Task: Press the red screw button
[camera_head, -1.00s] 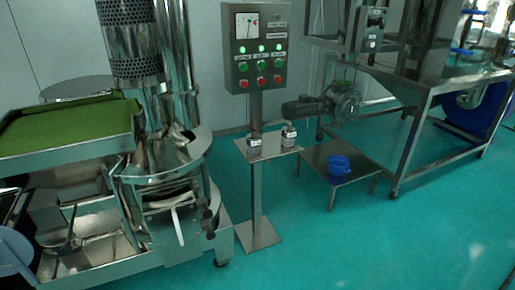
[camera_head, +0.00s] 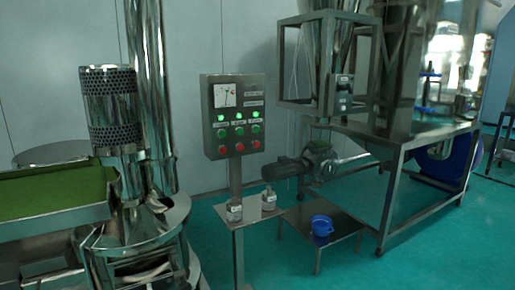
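A grey control panel (camera_head: 233,118) stands on a post near the middle of the view. It has a white meter at the top and a row of lit green lamps. Below the lamps is a row of green buttons (camera_head: 239,131). The bottom row has three red buttons: left (camera_head: 222,150), middle (camera_head: 239,147) and right (camera_head: 255,144). The small labels are too blurred to tell which red button is the screw one. Neither of my grippers is in view.
A steel sieve machine (camera_head: 125,215) with a green tray stands at the left. The post's small shelf (camera_head: 248,213) holds two small items. To the right are a low table (camera_head: 340,232) with a blue container (camera_head: 321,226) and a large steel frame (camera_head: 390,200). Turquoise floor shows at the lower right.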

